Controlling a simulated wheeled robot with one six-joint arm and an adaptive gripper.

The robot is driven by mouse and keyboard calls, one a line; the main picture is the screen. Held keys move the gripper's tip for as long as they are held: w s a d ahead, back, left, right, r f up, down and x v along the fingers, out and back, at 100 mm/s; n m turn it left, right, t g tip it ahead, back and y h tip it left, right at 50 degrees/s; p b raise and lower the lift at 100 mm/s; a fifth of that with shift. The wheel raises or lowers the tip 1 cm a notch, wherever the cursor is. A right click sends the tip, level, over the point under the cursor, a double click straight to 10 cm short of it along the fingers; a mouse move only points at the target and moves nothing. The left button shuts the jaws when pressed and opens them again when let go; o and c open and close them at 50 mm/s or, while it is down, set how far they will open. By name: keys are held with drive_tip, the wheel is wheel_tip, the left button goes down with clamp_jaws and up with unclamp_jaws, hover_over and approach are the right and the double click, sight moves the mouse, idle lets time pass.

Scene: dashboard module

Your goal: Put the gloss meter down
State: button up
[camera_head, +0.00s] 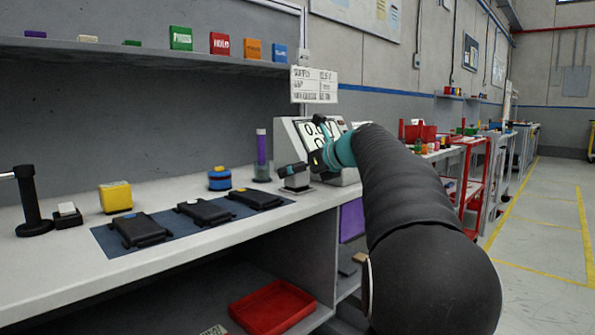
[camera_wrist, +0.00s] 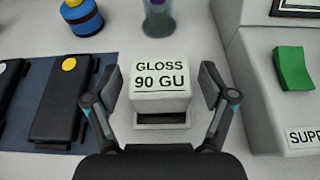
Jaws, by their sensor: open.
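A white block labelled "GLOSS 90 GU" (camera_wrist: 160,88), which I take for the gloss meter, sits upright at the counter surface in the wrist view. A pale base with a dark slot shows at its near side. My gripper (camera_wrist: 158,82) is open, with one finger on each side of the block and a visible gap to each. In the head view my gripper (camera_head: 306,166) is low over the right end of the counter, and the block (camera_head: 297,182) shows just below it. My arm hides part of the area behind.
A blue mat (camera_head: 105,240) with several black panels lies to the left. A grey console (camera_head: 285,130) is close on the right. A yellow box (camera_head: 116,197) is further left.

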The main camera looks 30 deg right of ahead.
drive_tip(key=shift+s+r, duration=0.1)
drive_tip(key=shift+r, duration=0.1)
drive_tip(key=p+v, duration=0.1)
drive_tip(key=v, duration=1.1)
idle(0.5)
